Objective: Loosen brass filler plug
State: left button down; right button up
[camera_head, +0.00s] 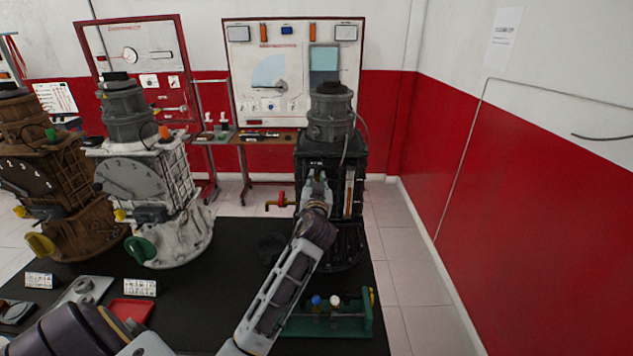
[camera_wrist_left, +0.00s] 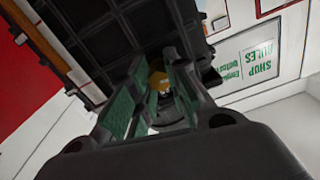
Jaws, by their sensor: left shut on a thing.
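The black engine trainer (camera_head: 331,150) stands at the right end of the dark table. My left gripper (camera_head: 316,188) is up against its front face, and the arm hides part of that face. In the left wrist view a brass-coloured plug (camera_wrist_left: 158,80) shows between the two green-padded fingers of my left gripper (camera_wrist_left: 152,100), on the dark engine body. The fingers are shut on the plug. In the head view the plug is hidden behind the gripper. My right gripper is in neither view.
A white engine trainer (camera_head: 150,190) and a brown one (camera_head: 60,190) stand to the left. A red-handled valve (camera_head: 280,202) sticks out left of the black engine. A green rack (camera_head: 325,325) and a red tray (camera_head: 131,310) are nearer. A red-and-white wall (camera_head: 530,180) closes the right.

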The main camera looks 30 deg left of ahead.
pick_arm(q)
jog(key=shift+r, duration=0.15)
jog(key=shift+n+b, duration=0.6)
jog(key=shift+b, duration=0.5)
jog(key=shift+r+n+b, duration=0.1)
jog(key=shift+n+b, duration=0.2)
jog(key=shift+r, duration=0.1)
jog(key=c, duration=1.4)
grip_release()
jog(key=shift+o, duration=0.4)
jog(key=shift+f, duration=0.2)
